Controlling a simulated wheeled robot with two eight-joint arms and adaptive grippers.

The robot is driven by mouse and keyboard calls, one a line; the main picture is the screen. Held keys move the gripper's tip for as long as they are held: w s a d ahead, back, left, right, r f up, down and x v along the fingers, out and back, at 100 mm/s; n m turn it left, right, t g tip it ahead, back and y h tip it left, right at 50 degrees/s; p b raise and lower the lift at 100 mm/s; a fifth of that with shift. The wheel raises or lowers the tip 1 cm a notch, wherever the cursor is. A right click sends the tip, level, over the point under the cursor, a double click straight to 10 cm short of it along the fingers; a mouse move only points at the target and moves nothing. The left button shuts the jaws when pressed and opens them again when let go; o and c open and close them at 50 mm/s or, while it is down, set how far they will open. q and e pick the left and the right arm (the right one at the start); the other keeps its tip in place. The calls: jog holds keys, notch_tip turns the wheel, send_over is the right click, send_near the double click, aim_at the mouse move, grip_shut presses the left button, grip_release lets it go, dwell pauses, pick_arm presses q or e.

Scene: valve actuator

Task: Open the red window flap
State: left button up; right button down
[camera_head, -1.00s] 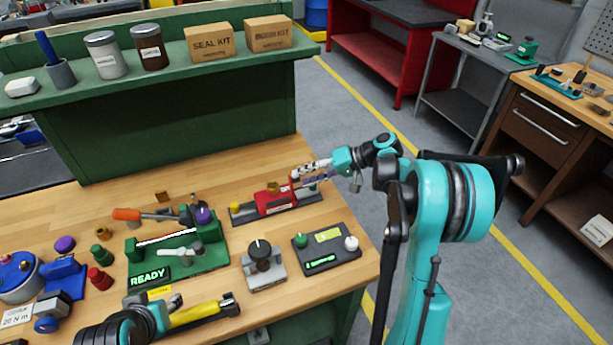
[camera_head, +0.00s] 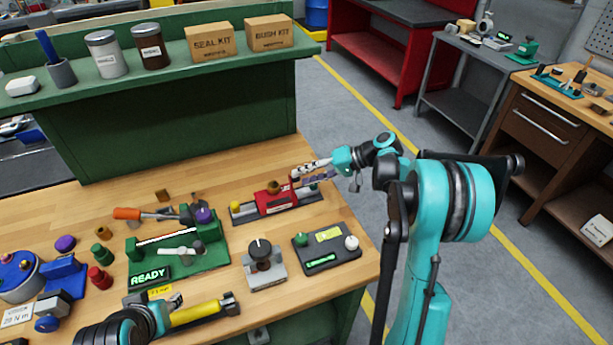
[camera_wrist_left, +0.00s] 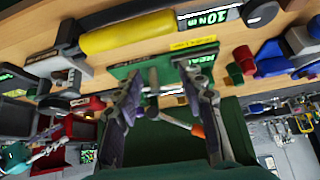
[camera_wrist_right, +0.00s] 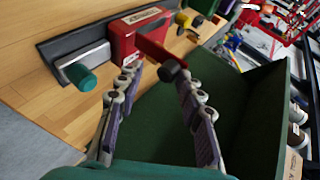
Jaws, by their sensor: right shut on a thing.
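The red window housing (camera_head: 275,199) sits on a dark rail base near the back right of the bench. In the head view this gripper (camera_head: 300,174) reaches in from the right. My left gripper (camera_wrist_left: 157,75) is open and empty over the green fixture (camera_wrist_left: 165,72) at the front left.
A grey rail with a teal-capped rod (camera_wrist_right: 80,75) adjoins the red box. A black panel (camera_head: 326,248) and a dark-knobbed block (camera_head: 264,266) stand in front. A yellow-handled tool (camera_head: 195,313) lies near the left gripper. The green shelf (camera_head: 170,130) rises behind.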

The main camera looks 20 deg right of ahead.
pick_arm(q)
jog(key=shift+f, duration=0.1)
jog(key=c, duration=0.7)
jog(key=shift+w+d+n, duration=0.3)
grip_shut()
jog(key=w+d+r+n+g+h, duration=0.3)
jog(key=w+d+n+g+h, duration=0.4)
jog(key=w+d+n+h, duration=1.3)
jog(key=w+d+y, duration=0.1)
jog(key=w+d, duration=0.1)
jog(key=d, duration=0.2)
jog(key=w+d+f+m+y, duration=0.1)
jog(key=d+y, duration=0.1)
jog(key=d, duration=0.2)
jog(key=w+d+f+m+y, duration=0.1)
jog(key=w+d, duration=0.1)
jog(key=d, duration=0.2)
jog(key=shift+w+d+y, duration=0.1)
jog(key=shift+w+y, duration=0.2)
jog(key=shift+y, duration=0.1)
